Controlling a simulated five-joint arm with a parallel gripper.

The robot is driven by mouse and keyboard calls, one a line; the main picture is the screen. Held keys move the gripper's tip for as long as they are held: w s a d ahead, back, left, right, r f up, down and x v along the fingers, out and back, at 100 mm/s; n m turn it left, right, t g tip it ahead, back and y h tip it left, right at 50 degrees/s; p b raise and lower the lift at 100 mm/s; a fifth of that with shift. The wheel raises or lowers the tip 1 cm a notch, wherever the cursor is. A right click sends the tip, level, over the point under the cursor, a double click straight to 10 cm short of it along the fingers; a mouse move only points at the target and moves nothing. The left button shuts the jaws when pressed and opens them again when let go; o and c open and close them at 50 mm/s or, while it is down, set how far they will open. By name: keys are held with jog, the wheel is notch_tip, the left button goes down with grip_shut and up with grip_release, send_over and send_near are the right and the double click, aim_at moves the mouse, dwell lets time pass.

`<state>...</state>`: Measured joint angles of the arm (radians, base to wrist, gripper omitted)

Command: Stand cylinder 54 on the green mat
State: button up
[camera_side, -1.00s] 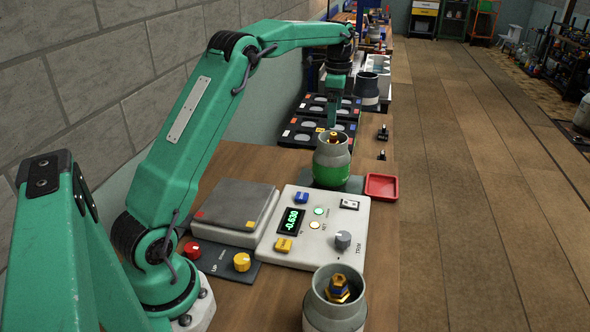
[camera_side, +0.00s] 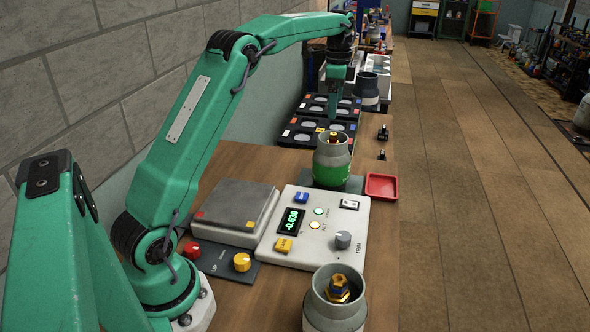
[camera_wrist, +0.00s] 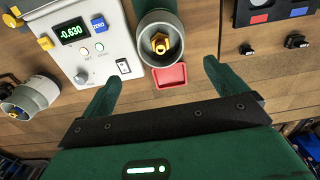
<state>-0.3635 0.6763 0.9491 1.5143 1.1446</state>
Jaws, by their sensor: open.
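A grey cylinder with a green band (camera_side: 332,163) and a brass valve stands upright on the dark green mat (camera_side: 357,184), beside the scale's control panel. In the wrist view the cylinder (camera_wrist: 174,50) is seen from above, beyond my fingertips and between their lines. No number on it can be read. My gripper (camera_wrist: 160,80) is open and empty, with both fingers apart from the cylinder. In the side view my gripper (camera_side: 335,108) hangs above and behind the cylinder, and its fingertips are partly hidden.
A scale plate (camera_side: 236,205) and its panel (camera_side: 318,246), reading -0.630, lie on the near side. A red tray (camera_side: 381,186) sits right of the mat. Another grey cylinder (camera_side: 318,318) stands at the front. Black slotted trays (camera_side: 312,133) lie farther back.

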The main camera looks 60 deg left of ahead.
jog(key=s+d+r+n+t, duration=0.35)
jog(key=s+d+r, duration=0.45)
jog(key=s+d, duration=0.55)
jog(key=s+d+f+n+t, duration=0.1)
jog(key=s+d+f+n, duration=0.1)
jog(key=s, duration=0.7)
jog(key=s+d+f+n+t, duration=0.1)
jog(key=s+d+f+n, duration=0.2)
jog(key=s, duration=0.6)
notch_tip(320, 180, down, 3)
jog(key=shift+d+r, duration=0.15)
jog(key=shift+d, duration=0.85)
